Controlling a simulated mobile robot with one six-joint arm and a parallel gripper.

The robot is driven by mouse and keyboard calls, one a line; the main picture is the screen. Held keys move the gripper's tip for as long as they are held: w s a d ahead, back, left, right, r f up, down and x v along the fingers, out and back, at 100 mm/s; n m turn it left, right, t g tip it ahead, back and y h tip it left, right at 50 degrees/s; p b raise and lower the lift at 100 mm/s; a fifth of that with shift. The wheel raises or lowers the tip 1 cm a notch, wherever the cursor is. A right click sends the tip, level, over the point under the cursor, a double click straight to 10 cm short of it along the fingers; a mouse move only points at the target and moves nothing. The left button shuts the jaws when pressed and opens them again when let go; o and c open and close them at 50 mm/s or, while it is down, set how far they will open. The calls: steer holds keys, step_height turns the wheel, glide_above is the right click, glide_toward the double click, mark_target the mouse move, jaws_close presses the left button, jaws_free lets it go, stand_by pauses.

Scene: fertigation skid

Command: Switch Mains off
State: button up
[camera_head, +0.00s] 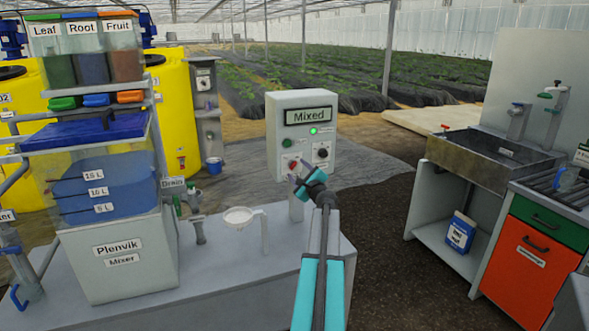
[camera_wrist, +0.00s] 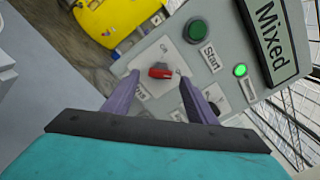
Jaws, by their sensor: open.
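The grey control box (camera_head: 272,125) stands on the bench with a display (camera_head: 309,116) reading "Mixed". In the wrist view a red rotary switch (camera_wrist: 160,72) sits on a pale plate at the box's lower left. The label below it is partly hidden by a finger, so I cannot read it fully. My gripper (camera_head: 298,176) is in front of the lower left of the box. In the wrist view my gripper (camera_wrist: 159,84) is open, its fingertips on either side of the red switch. I cannot tell whether they touch it.
A green Start button (camera_wrist: 198,30) and a lit green lamp (camera_wrist: 240,70) are close by on the panel. A black knob (camera_head: 322,153) is at the panel's lower right. A white funnel-like cup (camera_head: 239,215) and the Plenvik mixer (camera_head: 122,255) stand left on the bench.

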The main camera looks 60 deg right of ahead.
mark_target(294, 167)
steer(key=shift+x, duration=1.95)
steer(key=c, duration=1)
steer(key=shift+s+a, duration=0.1)
steer(key=shift+a, duration=0.4)
steer(key=shift+c, duration=0.3)
steer(key=shift+d+f, duration=0.1)
steer(key=shift+d, duration=0.25)
